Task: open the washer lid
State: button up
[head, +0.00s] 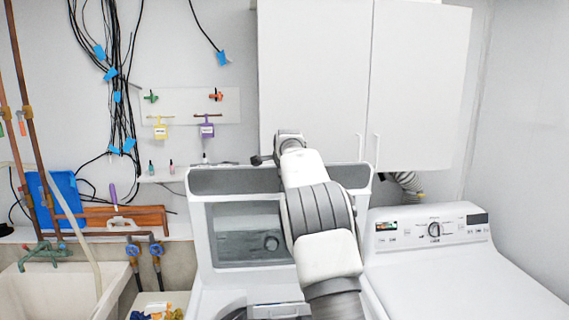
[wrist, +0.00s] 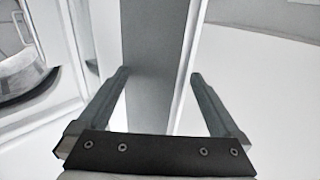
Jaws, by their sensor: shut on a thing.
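The washer (head: 200,300) stands at the lower middle of the head view. Its lid (head: 240,232), a white frame around a grey window, looks raised upright in front of the grey back panel. Part of the round drum opening shows at the bottom edge. My arm crosses in front and hides the lid's right side. My gripper (wrist: 158,78) shows in the wrist view, its fingers on either side of a grey and white edge that looks like the lid. I cannot make out the gripper's fingers in the head view.
A white dryer (head: 465,275) with a dial panel stands close on the right. White wall cabinets (head: 365,80) hang above the washer. A sink (head: 65,290) and pipes are on the left. Cables hang on the wall.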

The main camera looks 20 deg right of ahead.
jog(key=shift+s+r+b, duration=0.25)
jog(key=shift+r+b, duration=0.2)
jog(key=shift+b, duration=0.05)
jog(key=b+v, duration=0.4)
jog(key=v, duration=1.2)
jog(key=shift+s+a, duration=0.25)
jog(key=shift+s, duration=0.05)
